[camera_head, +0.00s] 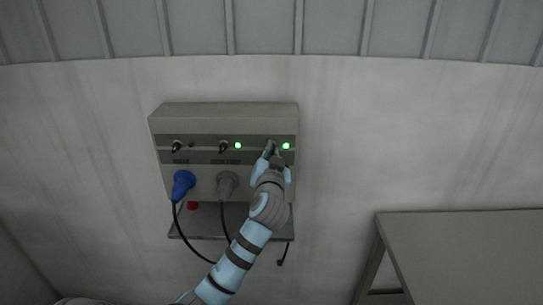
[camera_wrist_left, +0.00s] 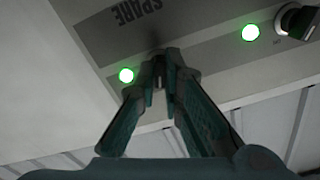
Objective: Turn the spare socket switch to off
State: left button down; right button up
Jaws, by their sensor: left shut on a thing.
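The spare socket switch (camera_wrist_left: 157,54) is on the face of a grey wall panel (camera_head: 225,112), by the printed word SPARE in the left wrist view. My left gripper (camera_head: 270,152) is shut on this switch at the panel's right end; its fingers (camera_wrist_left: 160,75) close around it and hide most of it. The green lamp (camera_head: 286,146) beside the switch is lit, and it also shows in the left wrist view (camera_wrist_left: 126,75). Which way the switch points is hidden. My right gripper is not in view.
Two other switches, left (camera_head: 176,147) and middle (camera_head: 223,147), sit on the panel; the middle one has a lit green lamp (camera_head: 238,145). A blue plug (camera_head: 183,184) and a grey plug (camera_head: 227,184) with cables hang below. A grey table (camera_head: 470,255) stands at right.

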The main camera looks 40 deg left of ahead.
pick_arm(q)
jog(key=shift+n+b, duration=3.25)
jog(key=shift+n, duration=1.85)
jog(key=shift+r, duration=0.1)
jog(key=c, duration=1.7)
grip_release()
jog(key=shift+w, duration=0.1)
jog(key=v, duration=1.2)
jog(key=shift+d, duration=0.1)
